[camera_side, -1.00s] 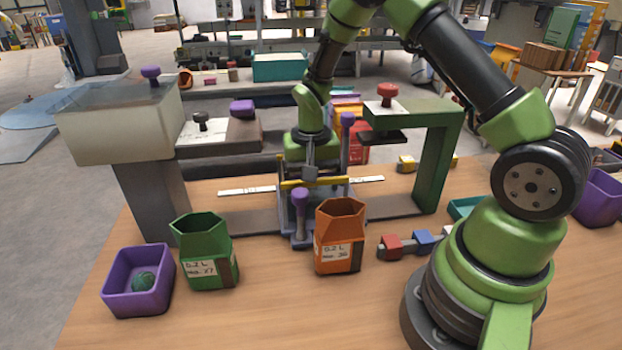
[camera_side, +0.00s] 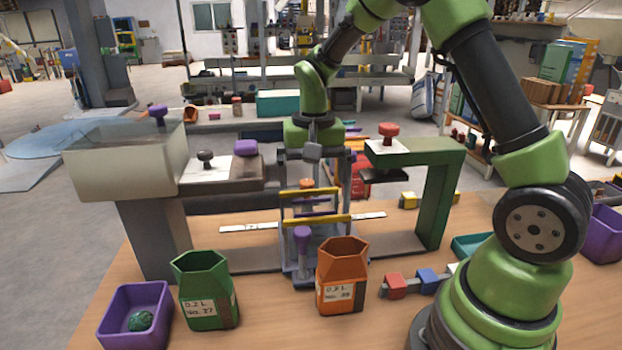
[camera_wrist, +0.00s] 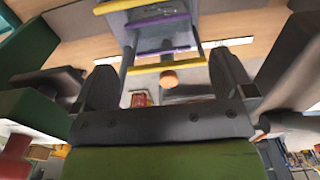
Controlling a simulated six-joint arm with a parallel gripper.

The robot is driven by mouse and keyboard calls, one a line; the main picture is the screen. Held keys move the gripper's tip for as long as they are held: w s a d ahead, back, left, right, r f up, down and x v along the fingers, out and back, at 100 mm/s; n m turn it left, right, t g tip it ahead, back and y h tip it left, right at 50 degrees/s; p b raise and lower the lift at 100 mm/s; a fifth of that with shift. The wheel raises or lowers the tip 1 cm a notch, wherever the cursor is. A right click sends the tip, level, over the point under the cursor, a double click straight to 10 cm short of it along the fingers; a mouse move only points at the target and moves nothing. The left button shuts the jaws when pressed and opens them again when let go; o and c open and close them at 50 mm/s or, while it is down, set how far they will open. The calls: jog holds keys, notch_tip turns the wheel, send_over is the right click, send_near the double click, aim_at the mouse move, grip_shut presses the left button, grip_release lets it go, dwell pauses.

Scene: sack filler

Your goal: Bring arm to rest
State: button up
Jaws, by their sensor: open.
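My gripper (camera_side: 314,178) hangs below my green wrist at the middle of the bench, pointing down. Its two dark jaws stand apart, and I see nothing held between them. Below it stands a grey and purple frame (camera_side: 302,262) with yellow bars (camera_side: 316,219) and a purple knob (camera_side: 302,236). In the wrist view my gripper (camera_wrist: 163,72) shows both jaws spread, with an orange knob (camera_wrist: 168,78) and a yellow bar (camera_wrist: 168,66) in the gap. I cannot tell how far beneath the jaws these lie.
A grey hopper (camera_side: 122,160) stands left, a green bracket (camera_side: 432,190) right. In front are a purple bin (camera_side: 135,322) with a dark green ball, a green pot (camera_side: 205,292) and an orange pot (camera_side: 341,278). Small blocks (camera_side: 428,279) lie beside my base.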

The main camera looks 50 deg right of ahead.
jog(key=s+a+r+n+t, duration=0.1)
jog(key=s+a+r+t, duration=0.15)
jog(key=r, duration=0.25)
jog(key=s+a+r+n+t, duration=0.1)
jog(key=s+a+r, duration=0.1)
jog(key=s+r, duration=0.3)
jog(key=s+a+r+n+t+y, duration=0.1)
jog(key=s+a+r+t, duration=0.1)
jog(key=s, duration=0.3)
jog(key=s+a+r+n+t+y, duration=0.1)
jog(key=s+a+r+n, duration=0.1)
jog(key=s, duration=0.3)
jog(key=shift+a+r+t, duration=0.2)
jog(key=shift+a+t, duration=0.1)
jog(key=shift+t, duration=0.05)
